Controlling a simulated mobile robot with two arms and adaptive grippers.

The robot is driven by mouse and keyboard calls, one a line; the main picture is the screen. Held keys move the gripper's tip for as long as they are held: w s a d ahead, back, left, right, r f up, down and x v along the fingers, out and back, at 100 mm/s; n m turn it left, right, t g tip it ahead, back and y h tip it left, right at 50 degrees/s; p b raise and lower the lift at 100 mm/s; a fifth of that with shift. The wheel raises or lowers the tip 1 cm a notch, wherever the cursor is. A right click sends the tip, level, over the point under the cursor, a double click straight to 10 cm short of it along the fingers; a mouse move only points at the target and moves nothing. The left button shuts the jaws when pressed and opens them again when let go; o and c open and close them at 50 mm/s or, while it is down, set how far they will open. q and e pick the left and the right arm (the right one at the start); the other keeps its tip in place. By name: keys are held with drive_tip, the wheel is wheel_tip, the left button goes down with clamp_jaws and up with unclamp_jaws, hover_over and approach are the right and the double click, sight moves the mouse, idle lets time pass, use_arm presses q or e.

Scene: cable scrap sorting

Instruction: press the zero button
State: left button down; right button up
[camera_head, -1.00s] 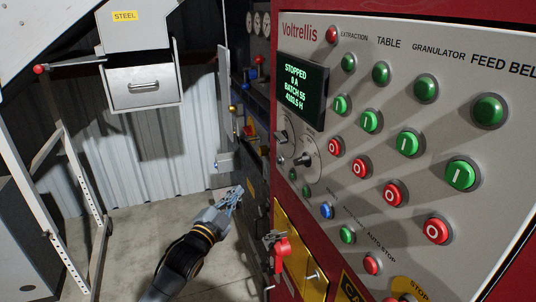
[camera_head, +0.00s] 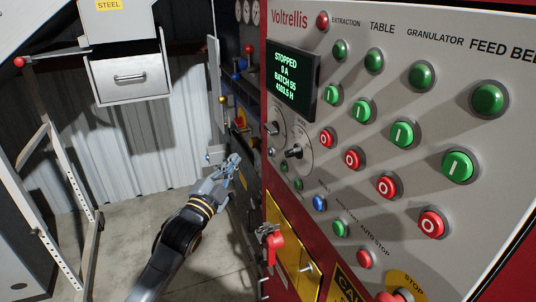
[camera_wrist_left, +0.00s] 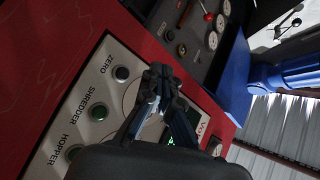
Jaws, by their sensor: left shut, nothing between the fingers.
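The zero button (camera_wrist_left: 122,73) is a small grey round button beside the label ZERO on the light control panel, in the left wrist view. My left gripper (camera_wrist_left: 159,72) has its fingers together, with nothing between them. Its tips appear just right of the zero button in that picture; the gap in depth cannot be told. In the head view the left gripper (camera_head: 232,163) is left of the red-framed panel (camera_head: 425,160), and I cannot pick out the zero button there. My right gripper is not in view.
A black screen (camera_head: 290,78) reads STOPPED. A red handle (camera_head: 274,249) juts out below the panel. A white frame (camera_head: 58,185) stands at left; some floor between is clear.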

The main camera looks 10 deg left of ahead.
sight(270, 152)
use_arm(q)
drive_tip(key=w+d+b, duration=0.1)
drive_tip(key=w+d, duration=0.2)
drive_tip(key=d, duration=0.2)
drive_tip(key=shift+w+d, duration=0.15)
drive_tip(key=shift+w, duration=0.1)
drive_tip(key=shift+w, duration=0.1)
idle(1.2)
drive_tip(key=shift+w+d, duration=0.15)
drive_tip(key=shift+d, duration=0.2)
drive_tip(key=shift+w+d, duration=0.25)
drive_tip(key=shift+d, duration=0.1)
idle(0.8)
drive_tip(key=shift+s+a, duration=0.1)
drive_tip(key=shift+a, duration=0.05)
drive_tip(key=shift+s+a+p, duration=0.3)
drive_tip(key=shift+s+a, duration=0.1)
drive_tip(key=shift+a, duration=0.15)
